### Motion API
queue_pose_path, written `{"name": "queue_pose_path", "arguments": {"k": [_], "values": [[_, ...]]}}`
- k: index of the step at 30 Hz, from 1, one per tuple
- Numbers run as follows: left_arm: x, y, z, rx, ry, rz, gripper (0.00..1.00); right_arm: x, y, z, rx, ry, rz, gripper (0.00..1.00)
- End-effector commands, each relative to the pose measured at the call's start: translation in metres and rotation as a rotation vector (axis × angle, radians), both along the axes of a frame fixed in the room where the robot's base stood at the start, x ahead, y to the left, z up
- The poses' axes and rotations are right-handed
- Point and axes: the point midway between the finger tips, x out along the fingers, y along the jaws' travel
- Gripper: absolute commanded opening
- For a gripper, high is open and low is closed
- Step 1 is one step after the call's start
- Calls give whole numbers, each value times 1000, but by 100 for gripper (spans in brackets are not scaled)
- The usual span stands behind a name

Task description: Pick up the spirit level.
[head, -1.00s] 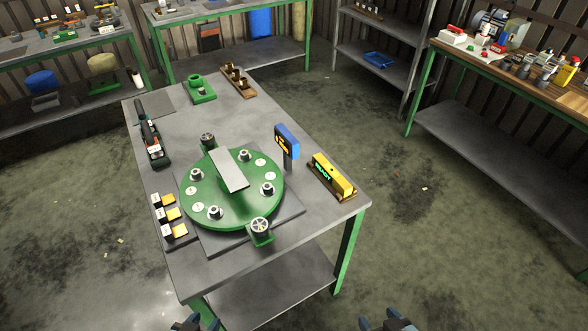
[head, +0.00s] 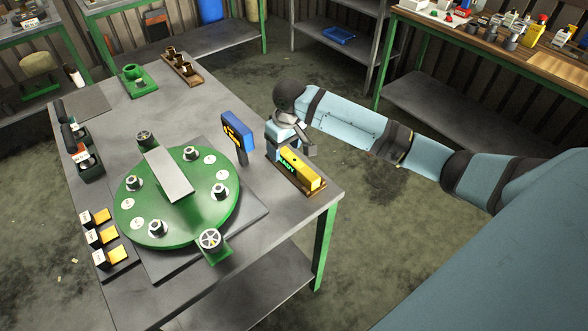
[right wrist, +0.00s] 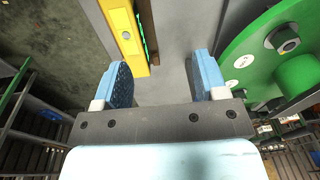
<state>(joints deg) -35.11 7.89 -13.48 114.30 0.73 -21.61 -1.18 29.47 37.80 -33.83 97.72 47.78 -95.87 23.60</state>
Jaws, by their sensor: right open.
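The spirit level (head: 301,168) is a yellow bar with green lettering on its side. It lies in a brown wooden holder (head: 306,191) at the table's right edge. My right gripper (head: 283,142) is just behind its far end in the head view. In the right wrist view the spirit level (right wrist: 121,30) is ahead and left of centre. The two blue fingers of the right gripper (right wrist: 163,75) are apart, with only grey tabletop showing between them. My left gripper is out of view.
A blue-and-black handheld device (head: 238,135) stands close left of the gripper. A brown rack (head: 182,69) with cups is at the back.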

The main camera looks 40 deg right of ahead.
Motion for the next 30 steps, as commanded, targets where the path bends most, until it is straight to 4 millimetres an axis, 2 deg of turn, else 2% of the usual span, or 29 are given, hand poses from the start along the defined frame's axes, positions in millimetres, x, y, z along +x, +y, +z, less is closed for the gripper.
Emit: {"name": "queue_pose_path", "arguments": {"k": [1,4,8,11,19,26,30], "values": [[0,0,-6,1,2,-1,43,8,-13,11,-22,18,-21,66],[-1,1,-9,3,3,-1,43,14,-29,29,-48,57,-50,66],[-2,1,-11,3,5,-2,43,16,-38,35,-61,84,-68,66],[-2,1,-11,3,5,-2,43,16,-39,22,-63,90,-71,66],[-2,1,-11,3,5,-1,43,15,-39,-30,-62,86,-70,66],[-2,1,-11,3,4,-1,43,15,-39,-48,-62,85,-70,66],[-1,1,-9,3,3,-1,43,12,-39,-65,-62,85,-70,66]]}}
